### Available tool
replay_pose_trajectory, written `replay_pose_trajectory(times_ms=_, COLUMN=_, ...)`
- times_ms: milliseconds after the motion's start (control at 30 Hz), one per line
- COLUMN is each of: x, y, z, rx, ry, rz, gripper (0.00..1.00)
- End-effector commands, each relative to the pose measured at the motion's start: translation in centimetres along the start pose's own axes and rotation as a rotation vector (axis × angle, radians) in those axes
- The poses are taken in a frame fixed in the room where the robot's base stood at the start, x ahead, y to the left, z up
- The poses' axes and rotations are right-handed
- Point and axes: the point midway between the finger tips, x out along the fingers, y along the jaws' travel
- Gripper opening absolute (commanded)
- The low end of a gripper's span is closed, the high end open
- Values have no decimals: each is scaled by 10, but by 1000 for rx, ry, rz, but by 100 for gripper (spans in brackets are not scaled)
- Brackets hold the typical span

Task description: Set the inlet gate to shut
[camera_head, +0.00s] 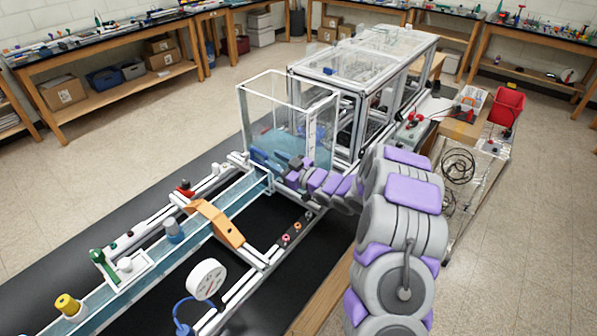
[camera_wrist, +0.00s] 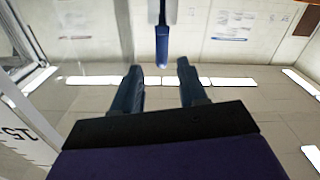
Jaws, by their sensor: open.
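A blue-ended lever (camera_wrist: 162,48), which looks like the inlet gate's handle, hangs from the top of the wrist view. Its lower end sits in line with the gap between my fingertips, and I see no finger touching it. My gripper (camera_wrist: 160,82) is open, with one dark finger on each side of the gap. In the head view my gripper (camera_head: 282,167) reaches left to the foot of the clear water tank (camera_head: 262,100), where the channel (camera_head: 245,188) begins. Blue parts (camera_head: 258,156) show there, but I cannot tell lever from fingers. The gate's setting cannot be read.
An orange bridge piece (camera_head: 215,222), a grey-blue knob (camera_head: 173,230), a green-handled part (camera_head: 103,262) and a round gauge (camera_head: 207,279) stand along the channel. A framed clear enclosure (camera_head: 365,70) stands behind the tank. The floor at left is open.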

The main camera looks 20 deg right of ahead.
Motion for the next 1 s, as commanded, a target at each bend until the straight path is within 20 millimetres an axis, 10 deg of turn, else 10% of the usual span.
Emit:
replay_pose_trajectory(times_ms=433, x=-74, y=2, z=2, rx=1, ry=-4, rz=2, gripper=42)
replay_pose_trajectory(times_ms=1000, x=-87, y=1, z=2, rx=0, ry=-3, rz=-1, gripper=42)
